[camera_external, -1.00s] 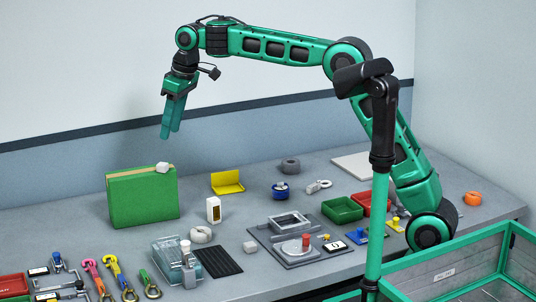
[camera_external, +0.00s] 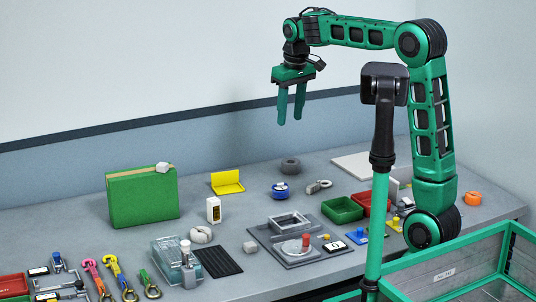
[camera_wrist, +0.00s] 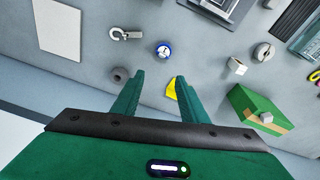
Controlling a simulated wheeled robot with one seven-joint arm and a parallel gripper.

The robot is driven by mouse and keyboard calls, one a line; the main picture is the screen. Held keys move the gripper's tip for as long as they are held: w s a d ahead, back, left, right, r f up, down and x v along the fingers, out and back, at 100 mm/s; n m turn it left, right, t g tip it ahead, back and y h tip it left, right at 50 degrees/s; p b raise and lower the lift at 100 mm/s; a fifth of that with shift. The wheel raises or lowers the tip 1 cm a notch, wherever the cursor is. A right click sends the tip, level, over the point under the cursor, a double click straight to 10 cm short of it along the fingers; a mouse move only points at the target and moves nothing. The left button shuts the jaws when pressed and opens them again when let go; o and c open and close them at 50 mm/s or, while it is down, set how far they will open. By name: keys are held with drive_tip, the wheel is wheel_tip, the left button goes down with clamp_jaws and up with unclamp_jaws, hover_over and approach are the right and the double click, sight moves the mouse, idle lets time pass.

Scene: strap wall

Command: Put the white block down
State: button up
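The wrist view also shows the white block (camera_wrist: 266,117) on the green box (camera_wrist: 248,100), at the right. My gripper (camera_external: 290,119) is high above the table, well right of the block and apart from it. Its two fingers point down and are spread with nothing between them. The wrist view shows my gripper (camera_wrist: 159,76) open and empty too.
A yellow angled holder (camera_external: 228,182), a white box with a yellow label (camera_external: 213,209) and a blue round item (camera_external: 280,190) stand on the table below. A green tray (camera_external: 342,210) and a grey fixture (camera_external: 290,222) are to the right. The air around my gripper is clear.

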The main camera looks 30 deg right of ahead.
drive_tip(key=s+d+f+m+g, duration=0.1)
drive_tip(key=s+d+f+m, duration=0.25)
drive_tip(key=s+d, duration=0.65)
drive_tip(key=s+d+f+m, duration=0.2)
drive_tip(key=s+d+f, duration=0.2)
drive_tip(key=s+d, duration=0.55)
drive_tip(key=s+d+f+m, duration=0.2)
drive_tip(key=s+f, duration=0.2)
drive_tip(key=s, duration=0.3)
drive_tip(key=s+d+f+m+g, duration=0.1)
drive_tip(key=s+d+f, duration=0.2)
drive_tip(key=s, duration=0.5)
drive_tip(key=shift+s+d+f+m, duration=0.15)
drive_tip(key=shift+f+m, duration=0.2)
drive_tip(key=shift+f, duration=0.2)
drive_tip(key=shift+w+f, duration=0.25)
drive_tip(key=shift+w, duration=0.4)
drive_tip(key=shift+o, duration=0.5)
